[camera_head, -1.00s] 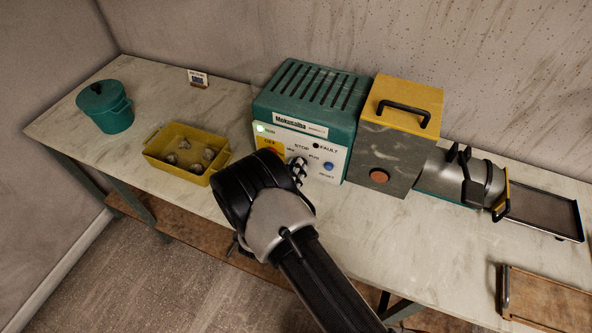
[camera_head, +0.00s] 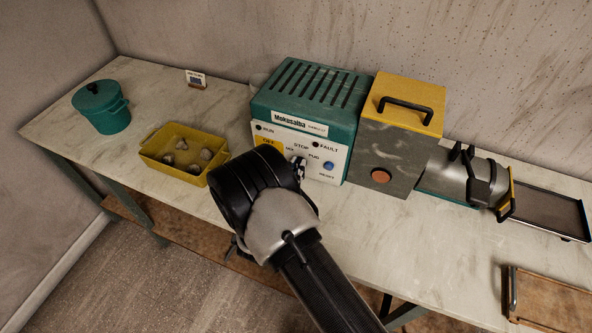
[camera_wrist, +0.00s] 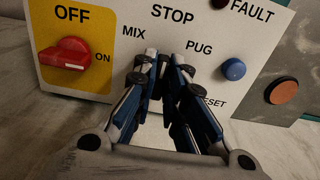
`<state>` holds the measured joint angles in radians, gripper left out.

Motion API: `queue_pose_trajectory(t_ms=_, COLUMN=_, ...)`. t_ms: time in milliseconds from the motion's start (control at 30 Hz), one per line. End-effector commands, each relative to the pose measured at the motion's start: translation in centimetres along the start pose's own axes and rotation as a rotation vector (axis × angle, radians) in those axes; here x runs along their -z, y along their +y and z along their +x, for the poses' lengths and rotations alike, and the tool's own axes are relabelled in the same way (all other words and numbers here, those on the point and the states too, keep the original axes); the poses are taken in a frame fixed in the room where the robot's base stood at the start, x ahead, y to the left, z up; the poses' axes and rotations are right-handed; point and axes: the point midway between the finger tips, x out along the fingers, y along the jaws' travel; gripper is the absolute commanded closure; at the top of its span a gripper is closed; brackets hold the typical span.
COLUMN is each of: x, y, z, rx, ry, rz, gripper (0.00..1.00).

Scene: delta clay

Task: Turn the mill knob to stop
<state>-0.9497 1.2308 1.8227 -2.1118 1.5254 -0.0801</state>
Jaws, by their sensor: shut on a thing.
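The mill is a teal machine (camera_head: 350,100) with a white front panel (camera_head: 335,160). Its selector is marked MIX, STOP and PUG, and the panel also shows in the wrist view (camera_wrist: 205,45). My gripper (camera_wrist: 162,62) is shut at the middle of these marks, with STOP straight above its tips. The knob itself is hidden behind the fingers, so its pointing direction cannot be read. In the head view my gripper (camera_head: 299,165) reaches the panel from the front. The RUN lamp (camera_head: 259,129) is dark, and the FAULT lamp (camera_head: 316,144) is dark.
A red OFF/ON switch (camera_wrist: 63,54) is left of my fingers, a blue RESET button (camera_wrist: 233,69) right. A yellow tray (camera_head: 160,162) with several lumps and a teal lidded pot (camera_head: 103,107) stand left. A yellow-topped box (camera_head: 405,100) and steel barrel (camera_head: 460,175) stand right.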

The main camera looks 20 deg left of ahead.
Motion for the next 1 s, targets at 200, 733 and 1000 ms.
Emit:
queue_pose_trajectory(t_ms=200, x=-0.01, y=-0.01, z=0.0, rx=0.0, ry=0.0, rz=0.006, gripper=1.0)
queue_pose_trajectory(t_ms=733, x=0.0, y=-0.01, z=0.0, rx=0.0, ry=0.0, rz=0.005, gripper=0.68)
queue_pose_trajectory(t_ms=1000, x=0.0, y=0.02, z=-0.09, rx=-0.001, ry=0.0, rz=0.004, gripper=0.68)
